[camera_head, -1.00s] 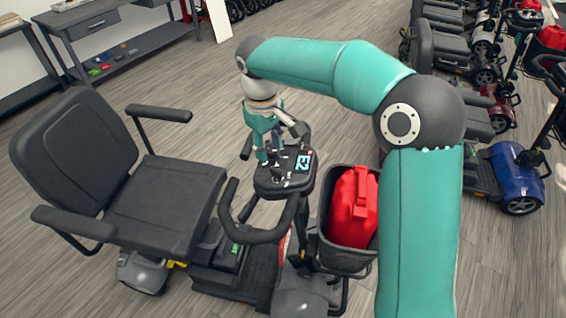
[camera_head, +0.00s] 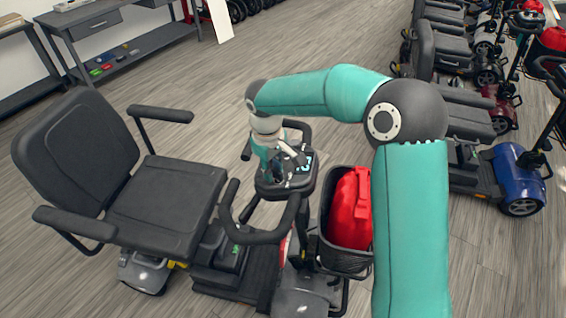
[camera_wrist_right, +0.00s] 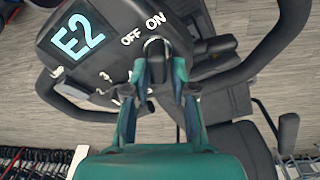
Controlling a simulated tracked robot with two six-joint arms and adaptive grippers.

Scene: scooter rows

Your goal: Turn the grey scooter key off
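The grey scooter's dark console (camera_head: 290,180) stands on the tiller beside the seat. In the right wrist view the console (camera_wrist_right: 110,25) shows a lit E2 display, OFF and ON marks and a round key switch (camera_wrist_right: 156,43). My right gripper (camera_head: 273,172) points down at the console. In the wrist view the right gripper (camera_wrist_right: 157,72) has its two fingers apart, one to each side of the spot just below the key switch. The key is mostly hidden between the fingers, so I cannot tell its angle or whether they touch it. My left gripper is not in view.
The handlebar loop (camera_head: 262,232) curves close to the console. A basket (camera_head: 345,258) with a red bag (camera_head: 350,208) hangs at the front of the scooter. The black seat (camera_head: 165,200) is to the left. More scooters, including a blue one (camera_head: 517,175), stand at the right.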

